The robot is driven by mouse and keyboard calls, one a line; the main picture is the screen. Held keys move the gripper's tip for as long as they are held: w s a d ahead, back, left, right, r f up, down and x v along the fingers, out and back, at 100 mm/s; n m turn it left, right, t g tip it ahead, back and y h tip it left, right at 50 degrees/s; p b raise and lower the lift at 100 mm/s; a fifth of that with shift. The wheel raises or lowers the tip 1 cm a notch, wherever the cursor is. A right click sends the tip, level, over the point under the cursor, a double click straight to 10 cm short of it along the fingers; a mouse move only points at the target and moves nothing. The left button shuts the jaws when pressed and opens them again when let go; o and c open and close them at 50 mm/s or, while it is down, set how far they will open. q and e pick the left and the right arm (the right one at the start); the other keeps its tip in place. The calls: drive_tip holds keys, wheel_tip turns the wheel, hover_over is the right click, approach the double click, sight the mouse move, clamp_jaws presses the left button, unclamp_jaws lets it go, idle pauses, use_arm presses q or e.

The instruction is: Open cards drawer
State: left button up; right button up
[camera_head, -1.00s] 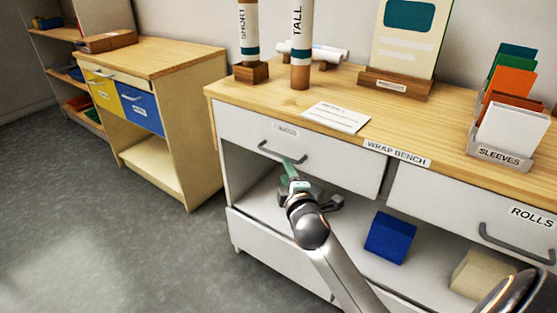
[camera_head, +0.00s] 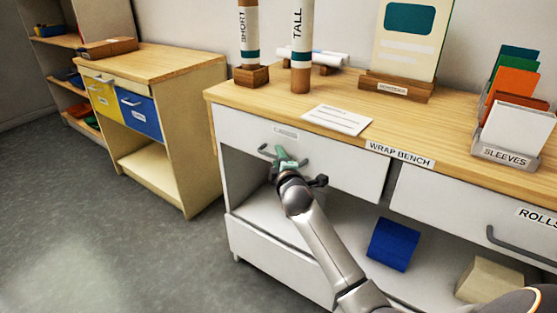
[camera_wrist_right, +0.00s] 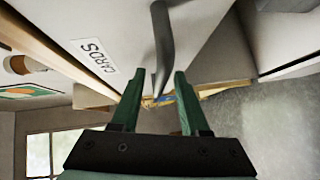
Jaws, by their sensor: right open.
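The cards drawer (camera_head: 345,172) is the white left-hand front in the wrap bench, and it looks closed. Its CARDS label (camera_wrist_right: 94,56) is readable in the right wrist view. Its grey bar handle (camera_head: 265,150) is partly hidden behind my right gripper (camera_head: 285,157) in the head view. In the right wrist view the handle (camera_wrist_right: 163,40) runs down toward the gap between the green fingers of my right gripper (camera_wrist_right: 160,76). The fingers are apart, one on either side of the handle's line, and are not closed on it. My left gripper is not in view.
The wooden bench top (camera_head: 400,131) carries tubes, a card, a sign and a sleeves rack (camera_head: 507,155). The rolls drawer (camera_head: 470,215) is at right. A blue box (camera_head: 393,244) sits on the open shelf below. A cabinet (camera_head: 195,130) stands left, with clear floor (camera_head: 110,240) before it.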

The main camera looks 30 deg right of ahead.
clamp_jaws()
idle(0.3)
idle(1.1)
